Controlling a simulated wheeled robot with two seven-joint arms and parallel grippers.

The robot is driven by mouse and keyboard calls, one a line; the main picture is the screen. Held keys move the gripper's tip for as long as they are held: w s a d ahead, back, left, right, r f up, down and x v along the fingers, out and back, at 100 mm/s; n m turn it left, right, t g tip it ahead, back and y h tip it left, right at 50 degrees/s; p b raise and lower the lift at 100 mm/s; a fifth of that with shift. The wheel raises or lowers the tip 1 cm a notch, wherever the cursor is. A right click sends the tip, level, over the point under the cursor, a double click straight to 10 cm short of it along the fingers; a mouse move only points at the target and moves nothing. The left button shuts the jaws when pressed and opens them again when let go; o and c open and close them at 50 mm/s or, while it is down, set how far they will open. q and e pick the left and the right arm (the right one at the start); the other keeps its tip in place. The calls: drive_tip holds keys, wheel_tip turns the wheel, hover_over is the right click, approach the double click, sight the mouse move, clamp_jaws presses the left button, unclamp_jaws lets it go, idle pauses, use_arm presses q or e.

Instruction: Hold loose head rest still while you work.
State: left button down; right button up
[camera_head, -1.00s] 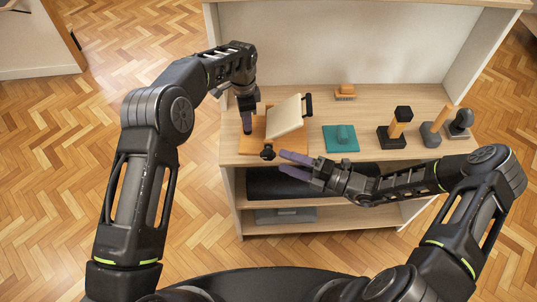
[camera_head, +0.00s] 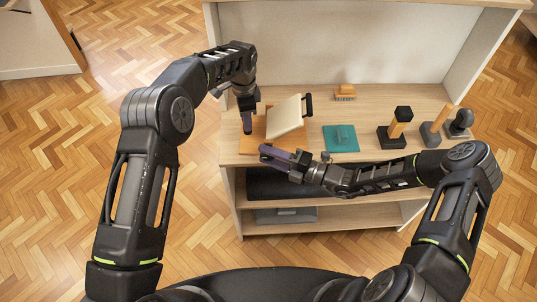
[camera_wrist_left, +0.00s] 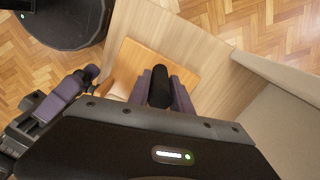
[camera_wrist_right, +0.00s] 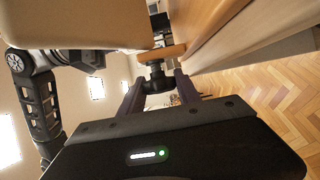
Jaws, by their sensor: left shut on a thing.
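The head rest is a cream padded panel (camera_head: 286,117) tilted above an orange wooden base (camera_head: 250,142), with a black bar at its upper right end. My left gripper (camera_head: 247,124) is at the base's left side. In the left wrist view its purple fingers (camera_wrist_left: 160,90) are shut on a black cylinder (camera_wrist_left: 160,84) over the orange board. My right gripper (camera_head: 268,153) is at the base's front edge. In the right wrist view its fingers (camera_wrist_right: 157,88) stand apart on either side of a black knob (camera_wrist_right: 155,82), with gaps visible. In the head view the right fingers hide that knob.
A dark item (camera_head: 280,184) lies on the shelf below.

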clamp_jaws()
drive_tip(key=n+g+h, duration=0.1)
drive_tip(key=h, duration=0.1)
drive_tip(key=shift+r+h, duration=0.15)
drive_tip(key=shift+h, duration=0.25)
use_arm(q)
drive_tip(key=shift+d, duration=0.1)
use_arm(e)
drive_tip(key=shift+f+n+g+h, duration=0.2)
drive_tip(key=shift+n+g+h, duration=0.15)
drive_tip(key=shift+h, duration=0.65)
drive_tip(key=o, duration=0.5)
unclamp_jaws()
